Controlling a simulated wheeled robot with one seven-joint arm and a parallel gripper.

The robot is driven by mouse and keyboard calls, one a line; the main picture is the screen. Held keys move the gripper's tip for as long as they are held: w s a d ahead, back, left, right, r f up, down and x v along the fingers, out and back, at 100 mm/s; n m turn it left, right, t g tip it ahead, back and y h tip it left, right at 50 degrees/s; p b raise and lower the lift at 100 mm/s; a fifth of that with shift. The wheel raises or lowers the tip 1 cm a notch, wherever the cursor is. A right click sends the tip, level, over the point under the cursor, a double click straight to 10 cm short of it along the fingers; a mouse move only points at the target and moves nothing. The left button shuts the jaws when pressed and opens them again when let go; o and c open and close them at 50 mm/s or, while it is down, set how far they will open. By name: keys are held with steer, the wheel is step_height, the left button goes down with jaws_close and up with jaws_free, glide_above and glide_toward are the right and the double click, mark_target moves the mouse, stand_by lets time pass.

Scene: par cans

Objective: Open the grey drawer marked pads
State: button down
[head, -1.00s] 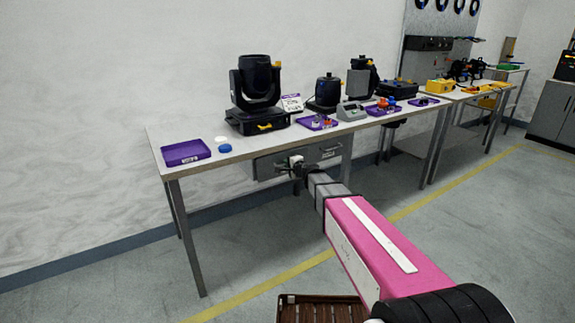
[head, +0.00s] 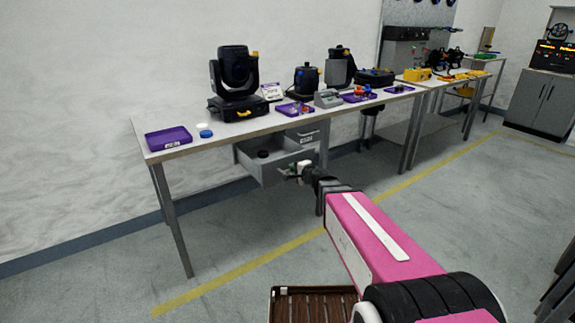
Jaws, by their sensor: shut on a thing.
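A grey drawer (head: 262,171) under the near table is pulled out, and its inside shows. A small dark round thing (head: 263,154) lies in it towards the back. My gripper (head: 297,172) is at the right part of the drawer's front, shut on what appears to be its handle. The handle is mostly hidden by the gripper. I cannot read a pads marking on this drawer. A second grey drawer (head: 307,134) to the right is closed and has a small label too small to read.
The near table (head: 185,150) carries a purple tray (head: 168,138), a large black lamp (head: 235,85) and several smaller things. Its front leg (head: 172,220) stands left of the drawer. A brown slatted surface (head: 310,305) is low in front. Open floor (head: 450,180) lies to the right.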

steer(key=shift+f+v, duration=0.15)
steer(key=shift+v, duration=0.5)
steer(key=shift+f+v, duration=0.1)
steer(key=shift+v, duration=0.55)
steer(key=c, duration=1.2)
jaws_free()
steer(key=shift+s+d, duration=0.1)
